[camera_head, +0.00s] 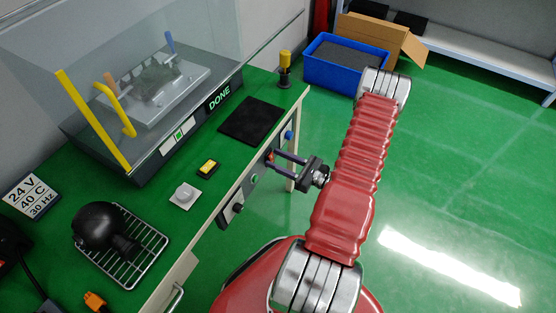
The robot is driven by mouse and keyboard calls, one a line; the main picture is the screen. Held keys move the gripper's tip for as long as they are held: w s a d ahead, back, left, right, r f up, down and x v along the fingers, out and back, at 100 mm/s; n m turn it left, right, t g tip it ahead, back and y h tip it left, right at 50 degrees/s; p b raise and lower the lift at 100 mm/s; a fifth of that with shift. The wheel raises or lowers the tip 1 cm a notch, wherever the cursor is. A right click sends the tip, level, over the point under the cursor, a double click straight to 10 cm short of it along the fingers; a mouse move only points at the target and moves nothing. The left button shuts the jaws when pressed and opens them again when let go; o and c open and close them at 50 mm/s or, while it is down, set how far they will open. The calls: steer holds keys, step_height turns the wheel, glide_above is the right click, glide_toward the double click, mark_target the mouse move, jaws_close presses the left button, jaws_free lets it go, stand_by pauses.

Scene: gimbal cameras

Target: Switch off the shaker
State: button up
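The shaker (180,140) is a dark-based unit under a clear cover on the green bench, with a lit display reading DONE. Inside the cover is a pale platform (165,100) with a grey mass on it. A grey control panel (224,219) on the bench's front side carries a black knob (237,208), a green button (255,180), a red-orange control (269,155) and a blue button (288,136). My gripper (273,158) points left at the panel, its two fingers apart, close to the red-orange control. I cannot tell whether they touch it.
On the bench are a black mat (252,120), a yellow-topped post (285,65), a yellow-black device (208,168), a white knob (184,195) and a wire rack (145,262) with a black round object. A blue bin (330,72) stands on the floor behind. Floor at right is clear.

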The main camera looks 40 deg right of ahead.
jaws_close()
stand_by(0.5)
steer(key=shift+f, duration=0.15)
steer(key=shift+s+f+t+y, duration=0.1)
steer(key=shift+f+t+y, duration=0.15)
steer(key=shift+t, duration=0.6)
steer(key=shift+f+t+y, duration=0.15)
steer(key=shift+t+y, duration=0.1)
steer(key=shift+t, duration=0.6)
jaws_free()
